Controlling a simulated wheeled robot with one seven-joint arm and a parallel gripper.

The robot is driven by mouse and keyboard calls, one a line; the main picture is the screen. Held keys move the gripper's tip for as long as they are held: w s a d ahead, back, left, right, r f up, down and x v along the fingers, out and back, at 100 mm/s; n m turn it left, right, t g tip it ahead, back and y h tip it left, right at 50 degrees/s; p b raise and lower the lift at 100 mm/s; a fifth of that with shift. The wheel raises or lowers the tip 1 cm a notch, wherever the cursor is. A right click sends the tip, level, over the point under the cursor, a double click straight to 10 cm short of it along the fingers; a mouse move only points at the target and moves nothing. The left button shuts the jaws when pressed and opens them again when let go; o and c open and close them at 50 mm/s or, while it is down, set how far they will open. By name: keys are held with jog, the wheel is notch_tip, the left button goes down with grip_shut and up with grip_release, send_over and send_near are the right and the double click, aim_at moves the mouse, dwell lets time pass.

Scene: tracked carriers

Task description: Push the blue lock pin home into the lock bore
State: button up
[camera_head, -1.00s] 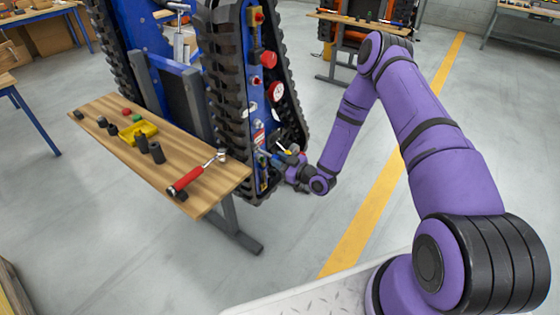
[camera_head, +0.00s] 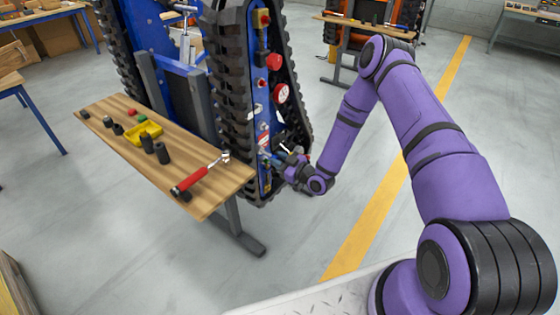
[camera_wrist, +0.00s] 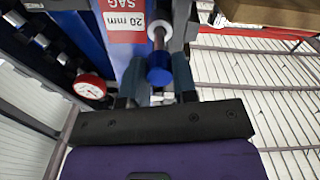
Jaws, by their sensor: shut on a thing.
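The blue lock pin (camera_wrist: 159,74) shows in the wrist view as a round blue head on a metal shank, with the shank running up beside the red and white label. My gripper (camera_wrist: 160,94) is shut on the pin, its two dark fingers on either side near the blue head. In the head view my gripper (camera_head: 277,158) is at the lower side of the blue tracked carrier (camera_head: 262,140). The pin is too small to make out there. The lock bore is not clearly visible, so I cannot tell how deep the pin sits.
A wooden bench (camera_head: 210,190) left of the carrier bears a red-handled wrench (camera_head: 195,178), a yellow tray (camera_head: 150,133) and dark sockets. A red-rimmed gauge (camera_wrist: 90,88) is left of the pin. Floor around the yellow line (camera_head: 365,225) is clear.

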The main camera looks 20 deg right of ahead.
aim_at(267, 153)
jog(key=shift+x, duration=2.6)
jog(key=o, duration=1)
jog(key=v, duration=1.1)
jog(key=shift+c, duration=0.3)
